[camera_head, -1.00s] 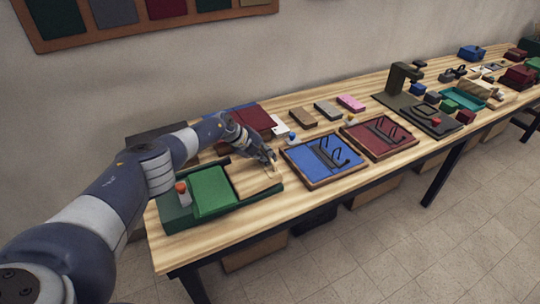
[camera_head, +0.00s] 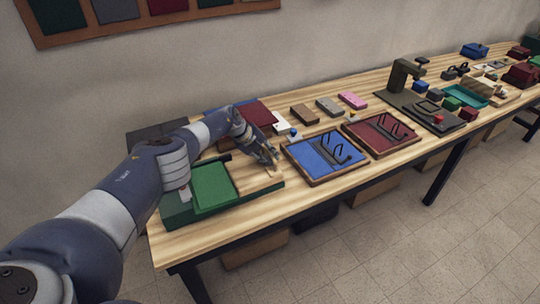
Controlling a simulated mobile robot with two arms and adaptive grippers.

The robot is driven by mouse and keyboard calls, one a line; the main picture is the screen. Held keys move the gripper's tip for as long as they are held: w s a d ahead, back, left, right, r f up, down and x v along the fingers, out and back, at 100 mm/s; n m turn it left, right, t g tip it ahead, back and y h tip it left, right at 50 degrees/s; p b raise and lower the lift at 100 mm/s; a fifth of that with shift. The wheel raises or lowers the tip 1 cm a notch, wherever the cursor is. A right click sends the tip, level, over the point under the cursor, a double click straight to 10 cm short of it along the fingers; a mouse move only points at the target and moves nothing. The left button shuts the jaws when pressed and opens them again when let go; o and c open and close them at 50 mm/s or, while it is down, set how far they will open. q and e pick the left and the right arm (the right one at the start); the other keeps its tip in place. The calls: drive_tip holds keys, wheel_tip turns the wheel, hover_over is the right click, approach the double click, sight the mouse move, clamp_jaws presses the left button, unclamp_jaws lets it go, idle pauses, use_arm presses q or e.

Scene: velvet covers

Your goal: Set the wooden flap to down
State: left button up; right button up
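A green box-like device (camera_head: 178,214) sits at the near left end of the table, with a green panel (camera_head: 212,187) on its left part. The wooden flap (camera_head: 252,175) is the pale wood piece on its right part and looks roughly flat; its exact tilt is hard to tell. My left gripper (camera_head: 272,162) is over the far right corner of the flap, fingers pointing down and right. Whether it touches the flap, and how far its fingers are apart, cannot be made out. My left arm covers part of the device's left side. My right gripper is out of view.
A blue tray (camera_head: 298,155) stands just right of the device, with a dark red tray (camera_head: 352,130) beyond it. Behind are a dark red piece (camera_head: 258,113) and several small blocks. A dark green stand (camera_head: 398,75) is farther right. Bare wood shows along the front edge.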

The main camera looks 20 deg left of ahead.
sight(251, 168)
use_arm(q)
drive_tip(key=shift+s+a+r, duration=0.2)
drive_tip(key=shift+a+r, duration=0.05)
drive_tip(key=shift+r, duration=0.35)
drive_tip(key=v, duration=1.1)
drive_tip(key=shift+s, duration=0.15)
drive_tip(key=shift+f, duration=0.1)
